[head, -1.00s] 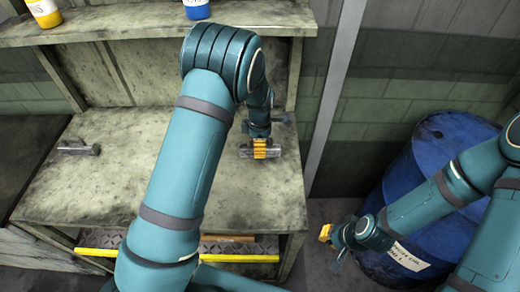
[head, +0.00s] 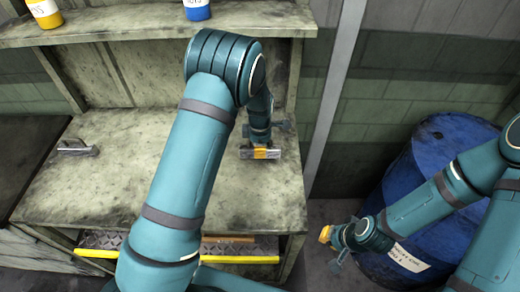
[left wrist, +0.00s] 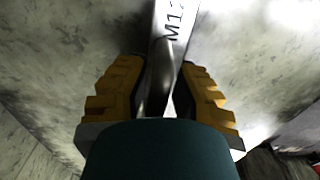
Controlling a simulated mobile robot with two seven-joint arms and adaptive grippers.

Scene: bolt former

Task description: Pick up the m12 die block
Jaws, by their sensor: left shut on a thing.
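The m12 die block (head: 272,153) is a grey metal block at the right part of the workbench top. In the left wrist view, the die block (left wrist: 172,28) shows the marking "M12". My left gripper (head: 260,154) has its yellow fingers on the block's two sides and is shut on it. The left wrist view shows both yellow fingers of the left gripper (left wrist: 158,95) with the block between them. I cannot tell whether the block touches the bench. My right gripper (head: 328,246) is away to the right, near the blue barrel; its fingers are too small to judge.
Another grey metal piece (head: 75,147) lies at the left of the workbench (head: 120,190). A shelf (head: 120,28) above holds a yellow bottle (head: 45,12) and a blue bottle (head: 197,9). A blue barrel (head: 420,160) stands right of the bench. The middle of the bench top is clear.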

